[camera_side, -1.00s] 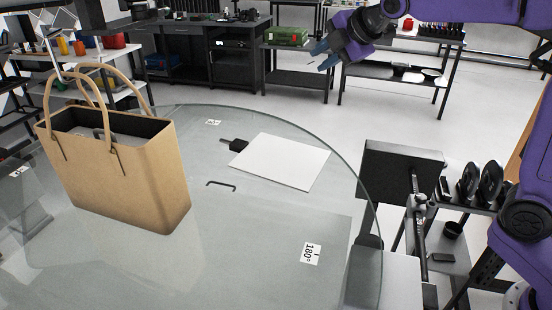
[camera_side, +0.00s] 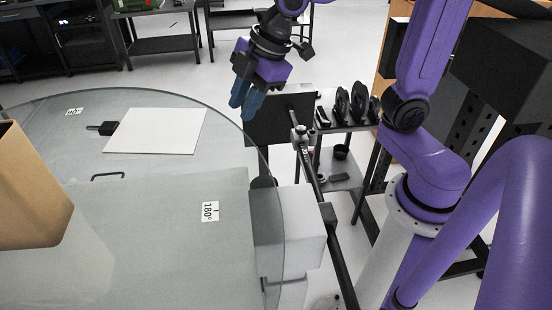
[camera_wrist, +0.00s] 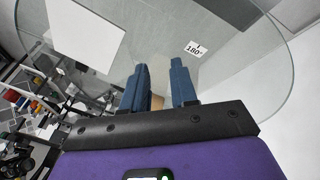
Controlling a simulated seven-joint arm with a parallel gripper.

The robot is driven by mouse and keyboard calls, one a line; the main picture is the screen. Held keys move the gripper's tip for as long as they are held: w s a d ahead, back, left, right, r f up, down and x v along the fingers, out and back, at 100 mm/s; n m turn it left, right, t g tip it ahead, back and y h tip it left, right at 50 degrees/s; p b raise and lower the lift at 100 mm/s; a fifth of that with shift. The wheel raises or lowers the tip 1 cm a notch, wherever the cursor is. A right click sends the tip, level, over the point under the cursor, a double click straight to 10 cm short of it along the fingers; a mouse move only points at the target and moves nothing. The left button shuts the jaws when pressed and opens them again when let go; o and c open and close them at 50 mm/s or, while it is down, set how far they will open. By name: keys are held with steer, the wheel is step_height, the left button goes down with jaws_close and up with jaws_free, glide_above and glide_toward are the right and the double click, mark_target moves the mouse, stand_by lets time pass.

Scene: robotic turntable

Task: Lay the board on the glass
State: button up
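The board (camera_side: 155,131) is a flat white square with a black handle (camera_side: 104,128). It appears to lie flat on the round glass turntable top (camera_side: 140,220), towards the far side. In the wrist view the board (camera_wrist: 87,28) shows at upper left, apart from my fingers. My gripper (camera_side: 245,104) has blue fingers pointing down, to the right of the board, by the glass rim in the picture. In the wrist view my gripper (camera_wrist: 160,66) has a clear gap between its fingers and holds nothing.
A black panel (camera_side: 285,118) and a rail stand (camera_side: 318,180) are just right of the rim. A "180°" label (camera_side: 210,211) marks the glass. The glass between label and board is clear.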

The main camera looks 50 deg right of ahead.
steer(key=s+d+f+m+g+h, duration=0.1)
steer(key=s+d+f, duration=0.2)
steer(key=s, duration=0.6)
steer(key=s+d+f+m+g+h, duration=0.1)
steer(key=s+d+f, duration=0.3)
steer(key=s, duration=0.5)
steer(key=shift+s+d+f+m+g, duration=0.2)
steer(key=shift+s+d+m+g, duration=0.15)
steer(key=shift+d+m+g, duration=0.4)
